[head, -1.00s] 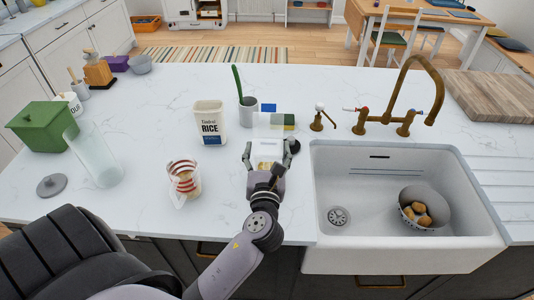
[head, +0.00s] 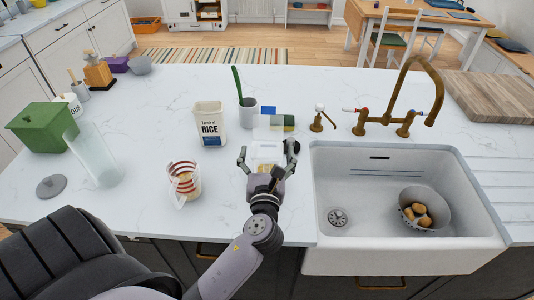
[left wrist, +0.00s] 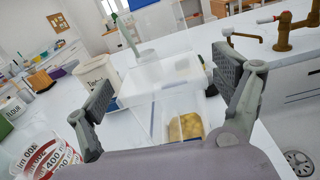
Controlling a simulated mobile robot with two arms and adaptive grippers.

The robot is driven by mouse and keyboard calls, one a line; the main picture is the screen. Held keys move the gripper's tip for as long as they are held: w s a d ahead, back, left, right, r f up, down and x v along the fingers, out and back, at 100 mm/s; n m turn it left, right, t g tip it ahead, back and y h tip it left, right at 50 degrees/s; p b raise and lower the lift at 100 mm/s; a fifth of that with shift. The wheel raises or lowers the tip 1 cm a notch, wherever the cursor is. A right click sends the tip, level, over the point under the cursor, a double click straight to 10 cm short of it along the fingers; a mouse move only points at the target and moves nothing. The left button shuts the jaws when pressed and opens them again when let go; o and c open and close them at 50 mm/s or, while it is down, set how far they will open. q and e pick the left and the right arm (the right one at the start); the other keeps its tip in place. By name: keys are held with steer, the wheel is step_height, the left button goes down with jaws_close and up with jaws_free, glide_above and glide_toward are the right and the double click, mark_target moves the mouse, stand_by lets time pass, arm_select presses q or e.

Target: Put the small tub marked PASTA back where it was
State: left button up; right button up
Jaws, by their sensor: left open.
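A clear tub with yellow pieces in it (left wrist: 187,127) stands on the worktop, left of the sink. It also shows in the head view (head: 267,160); no PASTA marking can be read. A see-through panel (left wrist: 157,78), perhaps its raised lid, stands up at its far side and also shows in the head view (head: 270,124). My left gripper (head: 268,150) is open, with one finger on each side of the tub. In the left wrist view the fingers (left wrist: 168,92) look apart from its walls. My right gripper is out of view.
A striped measuring jug (head: 184,181) is left of the gripper. The sink (head: 390,205) lies right, holding a bowl (head: 424,207). The worktop between jug and green bin (head: 40,127) holds a clear vase (head: 94,155).

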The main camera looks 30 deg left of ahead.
arm_select(q)
steer(key=shift+r, duration=0.2)
steer(key=shift+s+d+f, duration=0.15)
steer(key=shift+s+d, duration=0.05)
steer(key=shift+s, duration=0.05)
steer(key=b+v, duration=0.3)
steer(key=v, duration=0.8)
steer(key=shift+s+b, duration=0.2)
steer(key=shift+b, duration=0.15)
steer(key=shift+d, duration=0.1)
